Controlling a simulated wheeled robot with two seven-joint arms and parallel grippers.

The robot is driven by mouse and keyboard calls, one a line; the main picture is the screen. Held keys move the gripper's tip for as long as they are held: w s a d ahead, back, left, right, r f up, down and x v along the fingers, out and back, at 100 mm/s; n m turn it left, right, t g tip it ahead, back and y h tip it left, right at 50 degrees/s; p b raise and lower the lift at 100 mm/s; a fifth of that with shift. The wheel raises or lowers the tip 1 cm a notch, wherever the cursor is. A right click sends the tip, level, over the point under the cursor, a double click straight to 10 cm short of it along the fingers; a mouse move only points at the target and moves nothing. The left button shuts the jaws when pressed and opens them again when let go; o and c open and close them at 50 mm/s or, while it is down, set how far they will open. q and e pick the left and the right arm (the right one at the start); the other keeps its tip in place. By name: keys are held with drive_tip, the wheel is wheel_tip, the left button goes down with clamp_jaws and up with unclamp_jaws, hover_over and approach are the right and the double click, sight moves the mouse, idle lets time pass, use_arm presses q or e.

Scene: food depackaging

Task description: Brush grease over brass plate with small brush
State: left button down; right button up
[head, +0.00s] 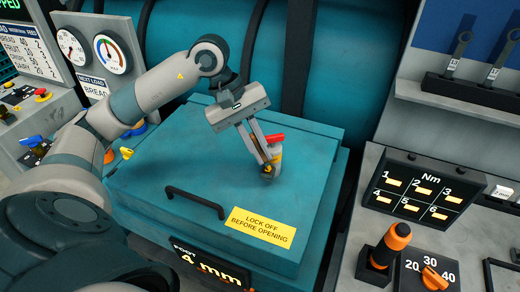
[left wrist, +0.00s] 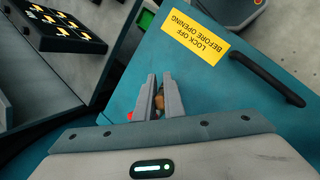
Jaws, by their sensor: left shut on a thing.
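My left gripper (head: 267,163) points down over the teal lid (head: 165,150), right of its middle. It also shows in the left wrist view (left wrist: 159,85). Its fingers are closed around a small brownish thing (left wrist: 158,101), mostly hidden between them. A pale upright fitting with a red lever (head: 275,138) stands right at the fingertips. I cannot tell whether the held thing is part of this fitting. A bit of red (left wrist: 130,117) shows beside the fingers in the wrist view. I cannot clearly make out a brush or a brass plate. My right gripper is not in view.
The lid has a dark handle (head: 195,201) and a yellow "lock off before opening" label (head: 259,227). On the right are an Nm panel (head: 424,190), an orange-handled tool (head: 388,245) and a dial (head: 434,277). Gauges (head: 111,52) stand at the left.

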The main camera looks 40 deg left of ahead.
use_arm(q)
drive_tip(key=shift+r, duration=0.1)
idle(0.6)
wheel_tip(320, 180, up, 7)
drive_tip(key=p, duration=0.3)
idle(0.6)
idle(0.8)
